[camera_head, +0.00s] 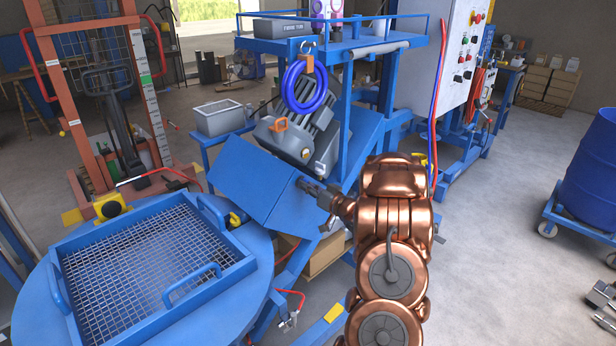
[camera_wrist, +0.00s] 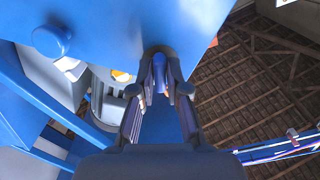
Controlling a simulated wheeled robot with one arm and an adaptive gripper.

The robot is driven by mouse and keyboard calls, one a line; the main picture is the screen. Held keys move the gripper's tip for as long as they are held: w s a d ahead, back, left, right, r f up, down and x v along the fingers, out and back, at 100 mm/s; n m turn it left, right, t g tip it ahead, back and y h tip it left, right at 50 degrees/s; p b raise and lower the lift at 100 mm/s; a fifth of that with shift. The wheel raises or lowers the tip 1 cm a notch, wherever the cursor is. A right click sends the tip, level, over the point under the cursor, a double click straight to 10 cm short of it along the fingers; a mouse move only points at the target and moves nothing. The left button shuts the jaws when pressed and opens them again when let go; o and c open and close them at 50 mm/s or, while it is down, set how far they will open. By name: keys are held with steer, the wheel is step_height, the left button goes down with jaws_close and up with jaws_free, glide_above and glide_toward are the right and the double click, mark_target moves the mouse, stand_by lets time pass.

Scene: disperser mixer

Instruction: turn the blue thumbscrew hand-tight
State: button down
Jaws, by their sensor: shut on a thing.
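My gripper (camera_head: 308,187) reaches to the right side of the blue sloped housing (camera_head: 248,180) of the mixer. In the wrist view, the two dark fingers of my gripper (camera_wrist: 159,82) close around a small blue part, the blue thumbscrew (camera_wrist: 158,68), below the blue housing (camera_wrist: 130,25). The fingers hide its sides. In the head view the thumbscrew is hidden by my gripper and I cannot make it out. A round blue knob (camera_wrist: 51,40) on the housing stands apart, left of the fingers in the wrist view.
A grey motor (camera_head: 300,135) and a blue coiled hose (camera_head: 303,88) are above the housing. A round blue vessel with a mesh grate (camera_head: 150,265) stands at the left. A white control cabinet (camera_head: 450,50) is behind. A blue drum (camera_head: 592,175) is at the right; floor between is clear.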

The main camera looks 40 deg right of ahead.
steer(key=shift+m+p, duration=1.85)
steer(key=shift+m, duration=0.25)
steer(key=c, duration=1.2)
jaws_free()
steer(key=shift+s, duration=0.1)
steer(key=s, duration=1.1)
steer(key=shift+s, duration=0.4)
steer(key=shift+a, duration=0.1)
